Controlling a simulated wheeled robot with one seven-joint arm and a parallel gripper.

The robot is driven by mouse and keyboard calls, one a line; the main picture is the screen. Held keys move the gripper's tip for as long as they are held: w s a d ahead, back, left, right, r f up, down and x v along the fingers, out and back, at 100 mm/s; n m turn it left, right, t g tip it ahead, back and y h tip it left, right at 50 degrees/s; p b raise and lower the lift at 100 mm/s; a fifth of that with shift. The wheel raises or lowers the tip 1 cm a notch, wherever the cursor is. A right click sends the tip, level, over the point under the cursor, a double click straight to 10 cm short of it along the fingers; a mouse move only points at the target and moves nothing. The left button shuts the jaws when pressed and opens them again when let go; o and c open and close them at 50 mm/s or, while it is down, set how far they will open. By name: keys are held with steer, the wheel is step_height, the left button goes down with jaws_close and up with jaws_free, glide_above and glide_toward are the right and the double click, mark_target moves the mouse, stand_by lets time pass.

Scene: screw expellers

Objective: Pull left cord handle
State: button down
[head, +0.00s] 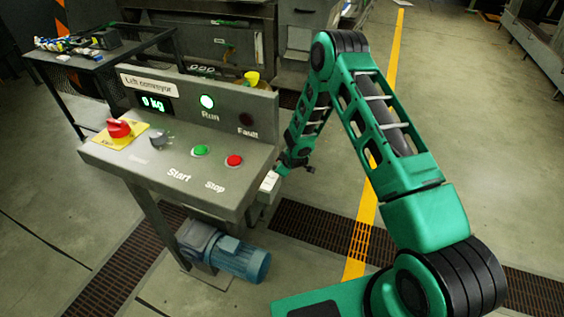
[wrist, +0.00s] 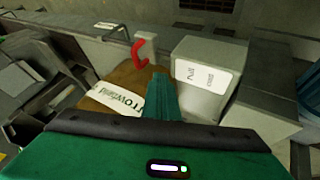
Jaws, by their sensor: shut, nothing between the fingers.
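A red hook-shaped piece (wrist: 139,48), which looks like the cord handle, hangs by a small grey housing in the upper middle of the wrist view. To its right is a grey box (wrist: 208,62) with a white label reading "Pull" and a smaller word. My gripper (wrist: 160,80) is shut and empty; its green fingers point up the picture toward the space between hook and box, with the hook slightly left of and beyond the tips. Any contact is not visible. In the head view my arm reaches down beside the right end of the control panel (head: 187,143); the handle cannot be made out there.
A blue motor (head: 243,260) sits below. A white tag (wrist: 115,98) lies left of my fingers. Floor at right is clear.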

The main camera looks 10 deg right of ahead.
steer(key=w+d+f, duration=0.2)
steer(key=w+f, duration=0.4)
steer(key=w, duration=0.3)
steer(key=shift+w+f, duration=0.3)
steer(key=shift+f, duration=0.1)
steer(key=shift+d, duration=0.1)
steer(key=shift+w+d, duration=0.75)
steer(key=shift+w, duration=0.3)
steer(key=shift+w+d, duration=0.7)
steer(key=shift+w, duration=0.35)
